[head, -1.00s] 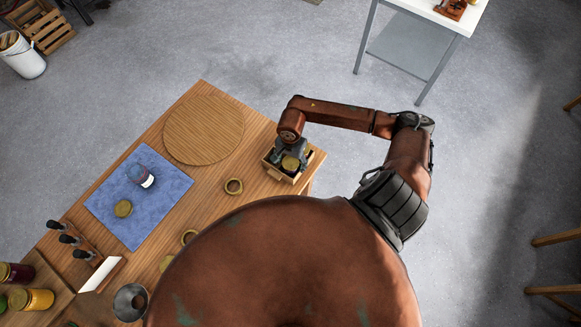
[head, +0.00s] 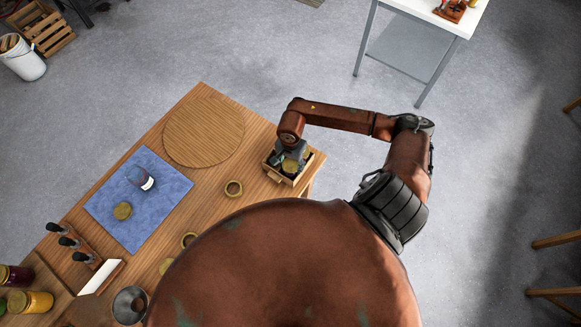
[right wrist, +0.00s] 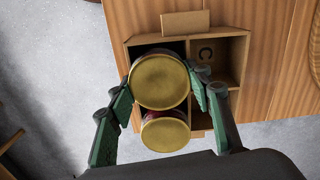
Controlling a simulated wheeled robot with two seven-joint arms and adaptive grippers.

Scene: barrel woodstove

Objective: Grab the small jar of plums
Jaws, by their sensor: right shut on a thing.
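My right gripper (right wrist: 163,92) is shut on a gold-lidded jar (right wrist: 159,82), with one finger on each side of its lid. It also shows in the head view (head: 291,153), over a small wooden crate (head: 274,176) at the table's right corner. The lids hide the contents and labels, so I cannot tell the plums by sight. My left gripper is out of view.
A clear labelled jar (head: 141,177) and a gold lid (head: 122,211) are on a blue mat (head: 150,218). A round wooden board (head: 204,131) lies beyond. A ring (head: 233,188) lies left of the crate.

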